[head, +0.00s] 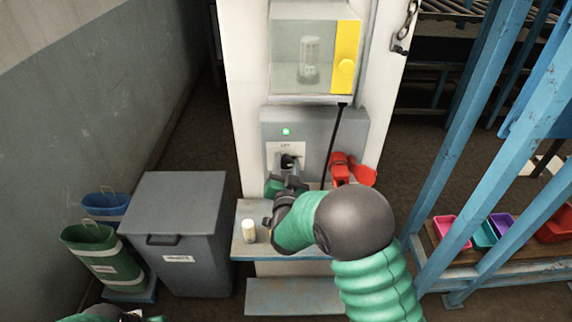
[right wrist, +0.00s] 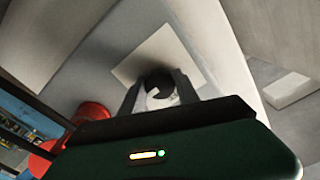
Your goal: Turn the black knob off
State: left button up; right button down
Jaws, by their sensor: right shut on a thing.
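The black knob (head: 288,160) sits on a white plate (head: 272,148) on a grey panel (head: 347,130) fixed to the white column. A green lamp (head: 286,132) glows above it. My right gripper (head: 288,173) reaches up to the knob in the head view and partly covers it. In the right wrist view my right gripper (right wrist: 160,95) has its two fingers on either side of the knob (right wrist: 158,84), shut on it. A pale mark shows on the knob's face. My left arm shows only as a bit of green at the bottom left edge of the head view; its gripper cannot be made out.
A red device (head: 345,170) is right of the knob, beside a black cable. A small pale bottle (head: 249,231) stands on the blue-grey shelf (head: 303,246) below. A yellow-edged clear box (head: 345,55) is above. A grey bin (head: 178,228) stands left; blue posts (head: 470,125) stand right.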

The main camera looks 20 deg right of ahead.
jog(key=n, duration=0.3)
jog(key=shift+s+f, duration=0.1)
jog(key=shift+f, duration=0.2)
jog(key=n, duration=0.5)
jog(key=shift+a, duration=0.1)
jog(key=n, duration=0.4)
jog(key=shift+n+p, duration=0.3)
jog(key=shift+p, duration=0.1)
jog(key=n+p, duration=0.1)
jog(key=n, duration=0.3)
jog(key=shift+f+n+p, duration=0.1)
jog(key=shift+n+p, duration=0.2)
jog(key=shift+n, duration=0.1)
jog(key=c, duration=1.1)
grip_release()
jog(key=shift+c, duration=0.2)
jog(key=shift+o, duration=1.2)
jog(key=shift+r, duration=0.2)
